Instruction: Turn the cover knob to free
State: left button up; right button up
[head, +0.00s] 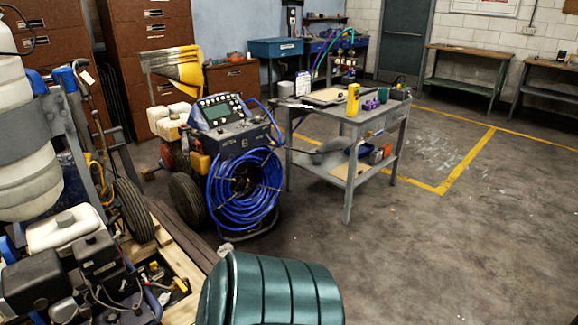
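No cover knob can be made out clearly in the head view. A small engine-driven machine (65,265) with a white tank and black parts stands at the lower left, cut off by the frame edge. A wheeled machine (232,135) with a sloped control panel stands near the middle. A coil of blue hose (243,187) hangs on its front. Any small knobs on these machines are too small to tell apart. Neither of my grippers shows in this view.
A grey two-tier cart (347,213) holds a yellow item (353,100) and several small things. A green ribbed object (270,290) fills the bottom middle. Brown cabinets (155,40) stand behind. Workbenches (468,70) line the back wall. The floor at right is clear.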

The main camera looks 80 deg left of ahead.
aim_at(90, 238)
jog(key=u, duration=3.95)
